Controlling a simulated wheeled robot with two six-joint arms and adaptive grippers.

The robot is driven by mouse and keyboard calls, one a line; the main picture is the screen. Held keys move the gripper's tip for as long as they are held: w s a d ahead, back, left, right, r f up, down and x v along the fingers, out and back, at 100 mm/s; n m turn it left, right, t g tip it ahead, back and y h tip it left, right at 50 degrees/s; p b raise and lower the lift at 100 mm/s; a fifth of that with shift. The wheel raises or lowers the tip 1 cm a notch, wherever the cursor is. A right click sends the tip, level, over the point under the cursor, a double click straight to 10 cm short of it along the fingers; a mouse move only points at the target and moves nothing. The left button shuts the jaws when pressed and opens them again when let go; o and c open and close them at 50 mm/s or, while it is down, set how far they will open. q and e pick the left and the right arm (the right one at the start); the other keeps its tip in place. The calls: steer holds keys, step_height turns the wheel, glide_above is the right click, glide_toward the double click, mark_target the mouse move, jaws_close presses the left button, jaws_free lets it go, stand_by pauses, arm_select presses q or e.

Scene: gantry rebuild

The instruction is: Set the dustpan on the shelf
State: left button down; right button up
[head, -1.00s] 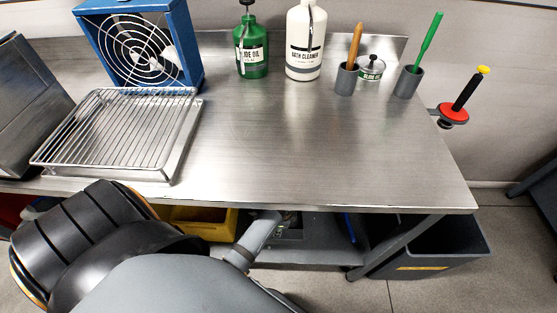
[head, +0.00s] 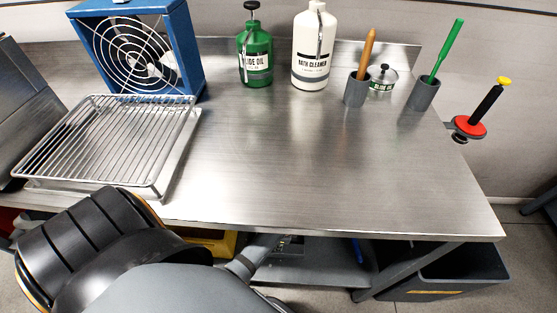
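No dustpan can be made out in the head view. The lower shelf (head: 320,262) shows as a grey surface under the steel table. A thin blue upright piece (head: 358,250) shows beneath the table's front edge; I cannot tell what it belongs to. One of my arms, apparently the left, fills the lower left, and its grey forearm reaches towards the space under the table. Its gripper is hidden beneath the tabletop. My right gripper is not in the picture.
The steel table (head: 300,165) holds a wire rack on a tray (head: 160,186), a blue fan (head: 187,45), a green oil bottle (head: 255,68), a white cleaner bottle (head: 313,48) and grey cups (head: 356,91). A yellow bin (head: 218,243) and dark bin (head: 450,275) stand below.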

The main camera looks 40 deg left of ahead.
arm_select(q)
step_height(320, 180, down, 3)
steer(key=shift+b, duration=0.55)
steer(key=shift+f, duration=0.2)
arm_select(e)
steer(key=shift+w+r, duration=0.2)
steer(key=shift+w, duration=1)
arm_select(q)
steer(key=shift+f, duration=0.1)
steer(key=c, duration=1.1)
jaws_free()
steer(key=r+p, duration=0.1)
steer(key=r, duration=0.3)
steer(key=d+r+p, duration=0.1)
steer(key=r, duration=0.3)
steer(key=r+p, duration=0.2)
steer(key=r, duration=0.2)
steer(key=shift+w+d, duration=0.15)
steer(key=shift+w, duration=0.2)
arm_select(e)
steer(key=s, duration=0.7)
